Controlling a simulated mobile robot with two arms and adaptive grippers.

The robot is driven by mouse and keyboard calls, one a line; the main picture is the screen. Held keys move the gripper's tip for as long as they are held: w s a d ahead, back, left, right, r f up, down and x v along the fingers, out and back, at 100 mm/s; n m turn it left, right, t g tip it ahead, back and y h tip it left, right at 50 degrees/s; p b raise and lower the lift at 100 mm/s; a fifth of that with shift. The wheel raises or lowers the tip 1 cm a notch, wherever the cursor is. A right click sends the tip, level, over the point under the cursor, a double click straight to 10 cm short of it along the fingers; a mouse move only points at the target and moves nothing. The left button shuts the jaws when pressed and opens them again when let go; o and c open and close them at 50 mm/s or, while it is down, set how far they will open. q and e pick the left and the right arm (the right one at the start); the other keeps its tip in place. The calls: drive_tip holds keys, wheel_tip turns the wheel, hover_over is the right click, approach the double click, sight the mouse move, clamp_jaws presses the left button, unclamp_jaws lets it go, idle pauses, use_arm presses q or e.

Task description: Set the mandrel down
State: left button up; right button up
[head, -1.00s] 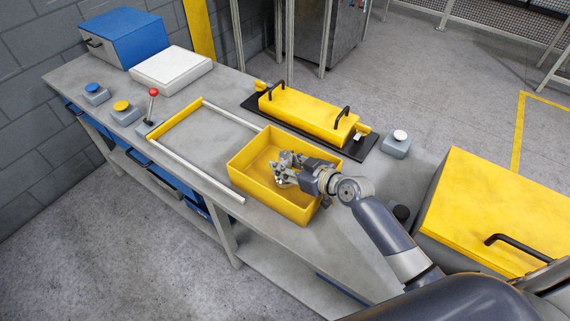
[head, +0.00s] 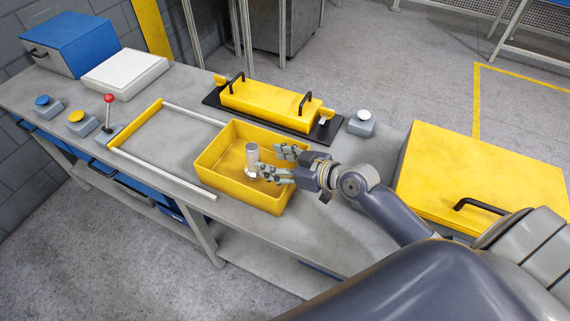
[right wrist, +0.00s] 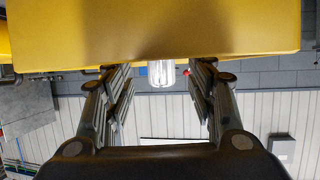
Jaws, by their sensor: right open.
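The mandrel (head: 252,161), a small silvery cylinder, stands upright inside the yellow bin (head: 218,178) on the bench. My right gripper (head: 268,161) reaches into the bin from the right. Its fingers are spread, with the mandrel just beyond the fingertips. In the right wrist view, the mandrel (right wrist: 161,73) shows as a bright cylinder centred between the two open fingers (right wrist: 160,85), with a gap on each side. Its upper part in that view is cut off by a yellow surface. My left gripper is in neither view.
A yellow-railed frame (head: 134,126) lies left of the bin, by a red-knobbed lever (head: 108,110). A yellow block with black handles (head: 270,103) sits behind the bin. A white-topped button box (head: 362,122) and a large yellow-topped box (head: 480,175) are to the right.

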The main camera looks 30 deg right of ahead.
drive_tip(key=v, duration=0.3)
drive_tip(key=shift+s+d+r, duration=0.1)
drive_tip(key=shift+s+r, duration=0.1)
drive_tip(key=shift+s, duration=0.15)
